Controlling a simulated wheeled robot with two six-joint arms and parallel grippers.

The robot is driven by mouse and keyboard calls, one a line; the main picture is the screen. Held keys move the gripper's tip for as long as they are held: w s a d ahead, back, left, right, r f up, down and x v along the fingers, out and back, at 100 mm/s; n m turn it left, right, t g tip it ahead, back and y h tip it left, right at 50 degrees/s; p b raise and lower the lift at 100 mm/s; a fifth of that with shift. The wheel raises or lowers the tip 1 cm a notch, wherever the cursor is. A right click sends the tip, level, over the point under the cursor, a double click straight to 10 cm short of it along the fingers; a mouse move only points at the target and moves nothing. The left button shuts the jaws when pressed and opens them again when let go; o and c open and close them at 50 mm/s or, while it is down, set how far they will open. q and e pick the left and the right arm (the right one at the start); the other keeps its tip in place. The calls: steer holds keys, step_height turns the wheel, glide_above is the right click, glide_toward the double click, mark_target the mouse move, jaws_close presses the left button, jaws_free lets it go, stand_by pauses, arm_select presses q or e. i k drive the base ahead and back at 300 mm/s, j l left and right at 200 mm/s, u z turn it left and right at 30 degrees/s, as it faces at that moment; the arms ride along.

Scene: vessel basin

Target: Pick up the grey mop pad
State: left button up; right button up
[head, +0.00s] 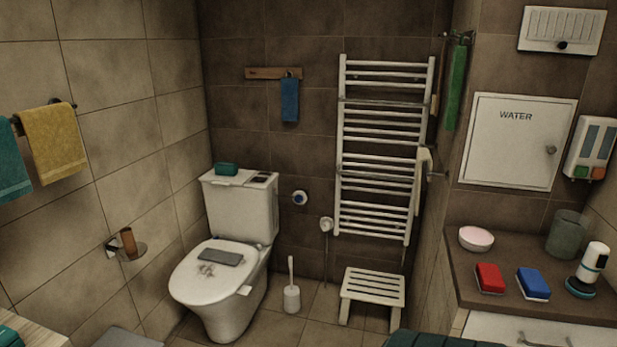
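A flat dark grey pad (220,257), which looks like the grey mop pad, lies on the closed toilet lid (187,280). A patch of grey-brown smudge (206,270) is on the lid just in front of it. Another flat grey thing (125,338) shows at the bottom edge on the floor, cut off by the frame; I cannot tell what it is. Neither of my grippers is in the head view.
A toilet brush (291,296) and a white slatted stool (372,292) stand right of the toilet. A counter (520,304) at the right holds a red sponge (489,278), blue sponge (532,284) and bowl (476,239). A teal item (226,169) sits on the cistern.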

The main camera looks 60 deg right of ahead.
mark_target(229, 258)
steer(key=z, duration=1.6)
